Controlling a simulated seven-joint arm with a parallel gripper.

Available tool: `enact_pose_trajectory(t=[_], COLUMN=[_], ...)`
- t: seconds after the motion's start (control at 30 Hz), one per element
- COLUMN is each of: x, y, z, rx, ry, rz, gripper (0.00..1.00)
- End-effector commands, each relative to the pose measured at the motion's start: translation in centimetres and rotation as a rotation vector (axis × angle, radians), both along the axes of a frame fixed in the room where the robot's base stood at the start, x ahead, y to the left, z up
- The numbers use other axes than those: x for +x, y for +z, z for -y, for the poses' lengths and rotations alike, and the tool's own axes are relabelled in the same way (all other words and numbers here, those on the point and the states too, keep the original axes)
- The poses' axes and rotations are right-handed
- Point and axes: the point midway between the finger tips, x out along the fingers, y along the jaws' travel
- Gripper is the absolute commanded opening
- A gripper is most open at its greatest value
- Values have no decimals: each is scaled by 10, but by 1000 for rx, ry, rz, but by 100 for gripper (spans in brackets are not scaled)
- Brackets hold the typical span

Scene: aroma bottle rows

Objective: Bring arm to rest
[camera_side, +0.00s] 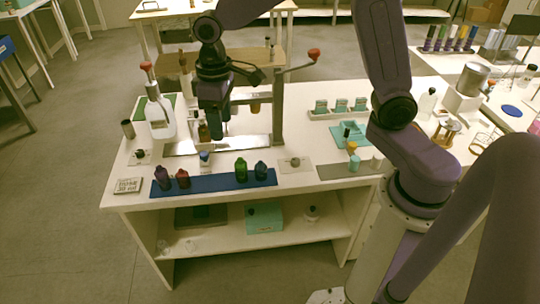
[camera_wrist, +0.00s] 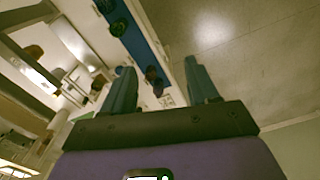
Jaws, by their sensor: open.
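My gripper (camera_side: 220,117) hangs over the white table in the side view, near the metal stand. It is open; in the wrist view its two teal fingers (camera_wrist: 161,88) stand apart with nothing held between them. A blue mat (camera_side: 215,183) lies along the table's front edge. On it stand a purple bottle (camera_side: 162,178), a dark red bottle (camera_side: 183,179), a green bottle (camera_side: 241,170) and a dark blue bottle (camera_side: 261,170). The wrist view shows the blue mat (camera_wrist: 133,40) with bottles beyond the fingers.
A metal stand with a red-knobbed lever (camera_side: 300,62) rises beside my gripper. A white dispenser (camera_side: 160,115) stands left of it. A label card (camera_side: 128,185) lies at the front left. Teal holders (camera_side: 341,106) stand to the right. The floor in front is clear.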

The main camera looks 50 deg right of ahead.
Motion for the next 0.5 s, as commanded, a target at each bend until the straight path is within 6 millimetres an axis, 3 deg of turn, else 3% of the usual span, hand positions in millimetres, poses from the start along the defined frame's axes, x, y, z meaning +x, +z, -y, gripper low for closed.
enact_pose_trajectory(t=[0.03, 0.27, 0.5], x=[-21, -109, -193], y=[5, 15, 13], z=[1, 14, 47], rx=[2, 6, 10], ry=[44, 237, 433], rz=[3, 8, 12], gripper=[59, 59, 59])
